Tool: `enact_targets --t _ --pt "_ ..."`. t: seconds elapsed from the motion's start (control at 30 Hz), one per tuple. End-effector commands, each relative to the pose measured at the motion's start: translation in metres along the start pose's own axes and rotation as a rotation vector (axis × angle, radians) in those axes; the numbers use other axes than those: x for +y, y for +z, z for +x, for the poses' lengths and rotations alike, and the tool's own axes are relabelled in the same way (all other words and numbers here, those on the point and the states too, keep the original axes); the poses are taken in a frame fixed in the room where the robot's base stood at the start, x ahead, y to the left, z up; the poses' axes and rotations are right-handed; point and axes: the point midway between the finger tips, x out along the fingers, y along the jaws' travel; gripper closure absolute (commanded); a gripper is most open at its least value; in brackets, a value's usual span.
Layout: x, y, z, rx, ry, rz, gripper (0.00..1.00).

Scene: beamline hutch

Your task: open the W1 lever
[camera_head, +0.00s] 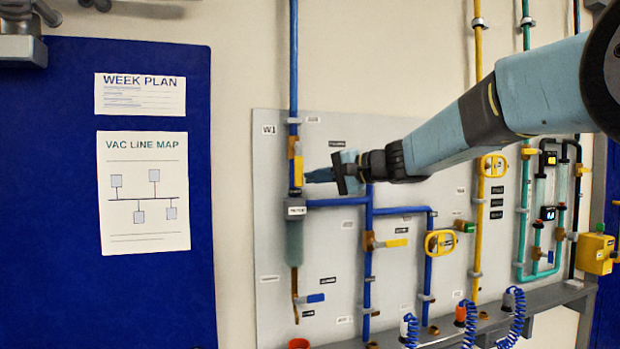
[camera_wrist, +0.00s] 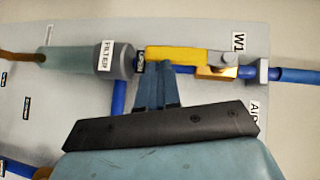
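The yellow lever (camera_head: 298,170) beside the W1 label (camera_head: 268,129) hangs in line with the blue vertical pipe, below its brass valve body (camera_head: 293,147). In the wrist view the lever (camera_wrist: 180,53) lies along the pipe, with the brass part (camera_wrist: 217,72) at its right end. My gripper (camera_head: 309,176) is just right of the lever. In the wrist view its fingers (camera_wrist: 161,66) are close together, with nothing seen between them. Their tips overlap the lever's lower edge in the picture; I cannot tell whether they touch it.
The filter (camera_head: 295,240) is below the lever on the same line. A branch pipe (camera_head: 335,202) runs right just under my gripper. Another yellow lever (camera_head: 396,243) and a yellow oval handle (camera_head: 440,243) are lower right. A blue lever (camera_head: 315,298) is below. A blue door (camera_head: 60,260) is left.

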Motion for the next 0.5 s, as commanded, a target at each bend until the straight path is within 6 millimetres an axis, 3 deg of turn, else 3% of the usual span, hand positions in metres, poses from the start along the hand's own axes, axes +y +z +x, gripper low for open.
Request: enact_targets --t 0.27,0.5 --pt "0.002 -0.003 -0.003 -0.001 0.001 0.001 1.0" --pt "0.011 -0.022 -0.031 -0.001 0.0 0.001 1.0"
